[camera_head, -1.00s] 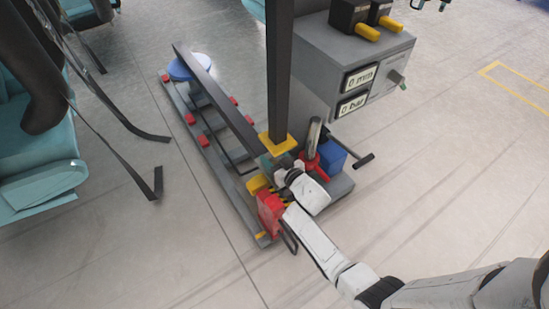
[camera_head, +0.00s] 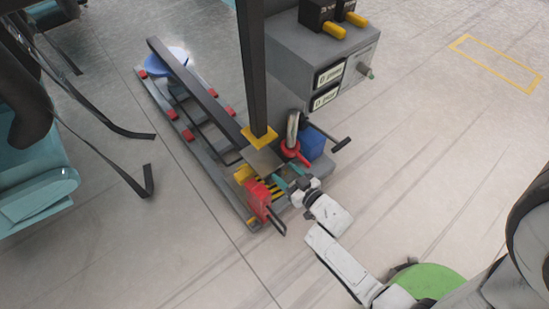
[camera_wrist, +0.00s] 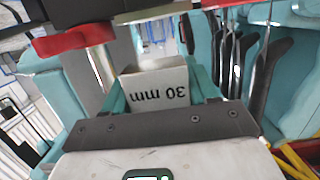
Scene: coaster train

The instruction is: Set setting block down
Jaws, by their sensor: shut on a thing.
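The setting block (camera_wrist: 158,92) is a pale grey block marked "30 mm", which reads upside down in the wrist view. My gripper (camera_wrist: 165,95) is shut on it, with a teal finger on each side. In the head view, my gripper (camera_head: 288,177) is at the near end of the grey rail machine, just right of the red part. A flat grey square (camera_head: 262,161) lies in front of its fingers, under the yellow collar; I cannot tell whether this is the block. I cannot see contact under the block.
A dark upright column with a yellow collar (camera_head: 258,137) stands close to my gripper. A red part with a black handle (camera_head: 262,204), a red-and-silver cylinder (camera_head: 292,140) and a blue box (camera_head: 312,143) crowd around. A grey console (camera_head: 320,60) stands behind.

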